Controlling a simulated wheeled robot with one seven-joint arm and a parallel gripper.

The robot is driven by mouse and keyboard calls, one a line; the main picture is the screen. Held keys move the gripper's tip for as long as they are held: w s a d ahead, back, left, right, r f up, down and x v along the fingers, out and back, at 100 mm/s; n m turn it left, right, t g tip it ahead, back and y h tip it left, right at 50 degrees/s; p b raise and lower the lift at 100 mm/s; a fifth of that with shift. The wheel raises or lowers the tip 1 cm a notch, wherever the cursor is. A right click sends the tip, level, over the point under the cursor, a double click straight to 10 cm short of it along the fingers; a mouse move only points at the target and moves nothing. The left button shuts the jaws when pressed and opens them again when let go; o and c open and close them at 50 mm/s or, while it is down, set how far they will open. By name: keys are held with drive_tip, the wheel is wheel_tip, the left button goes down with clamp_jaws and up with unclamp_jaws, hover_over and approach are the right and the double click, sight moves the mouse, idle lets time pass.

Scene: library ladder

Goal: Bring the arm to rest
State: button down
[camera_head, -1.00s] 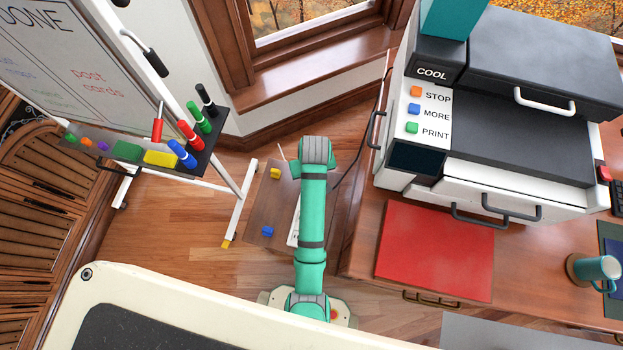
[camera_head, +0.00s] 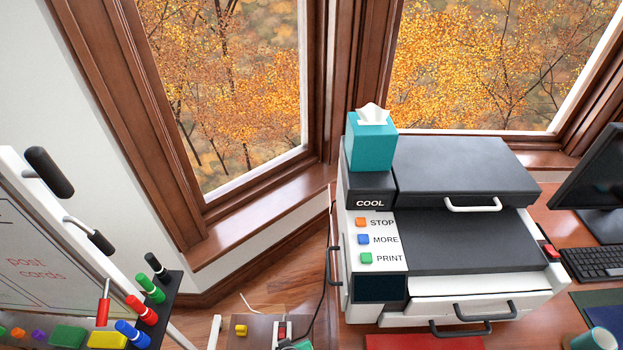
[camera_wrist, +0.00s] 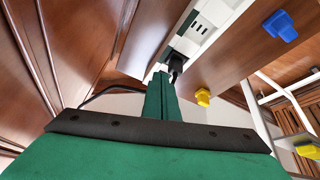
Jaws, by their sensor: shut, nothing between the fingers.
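My gripper (camera_wrist: 160,80) shows in the wrist view as green fingers pressed together, with nothing held between them. Behind them is a dark band across a green body. The fingertips appear near a white power strip (camera_wrist: 205,32) and a black plug with a cord (camera_wrist: 176,60); I cannot tell the gap.
A blue clip (camera_wrist: 280,25) and a yellow clip (camera_wrist: 203,97) sit on the wooden board. The printer (camera_head: 460,245) with a tissue box (camera_head: 371,145) stands on the desk at right. A whiteboard tray of markers (camera_head: 158,290) is at left.

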drive_tip(key=s+d+r+m+t, duration=0.2)
drive_tip(key=s+r+t, duration=0.3)
drive_tip(key=s+r, duration=0.5)
drive_tip(key=s+d+r+m+t+h, duration=0.1)
drive_tip(key=s+d+r+t, duration=0.4)
drive_tip(key=s+r, duration=0.5)
wheel_tip(320, 180, up, 5)
drive_tip(key=shift+f+m, duration=0.15)
drive_tip(key=shift+m, duration=0.45)
drive_tip(key=shift+d, duration=0.2)
